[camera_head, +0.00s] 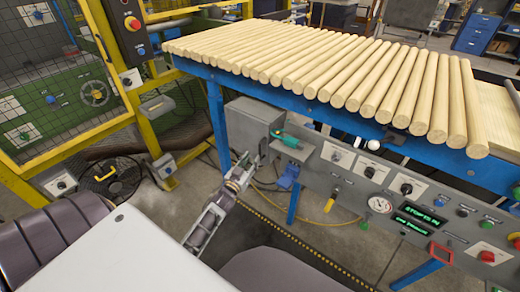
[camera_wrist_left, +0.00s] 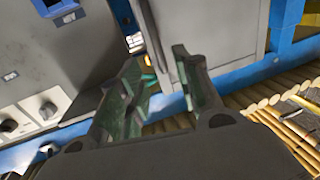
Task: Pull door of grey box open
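The grey box (camera_head: 252,126) sits under the front edge of the rod table, left of the control panel. Its body fills the upper right of the left wrist view (camera_wrist_left: 215,32), with a narrow upright edge strip (camera_wrist_left: 153,38) on its left. I cannot tell whether the door stands ajar. Contact cannot be told. My right gripper is not in view.
Wooden rods (camera_head: 330,70) lie side by side on the blue-framed table. A green connector (camera_head: 288,141) is close right of the box, and a control panel (camera_head: 400,200) extends further right. Bare floor lies left of the gripper.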

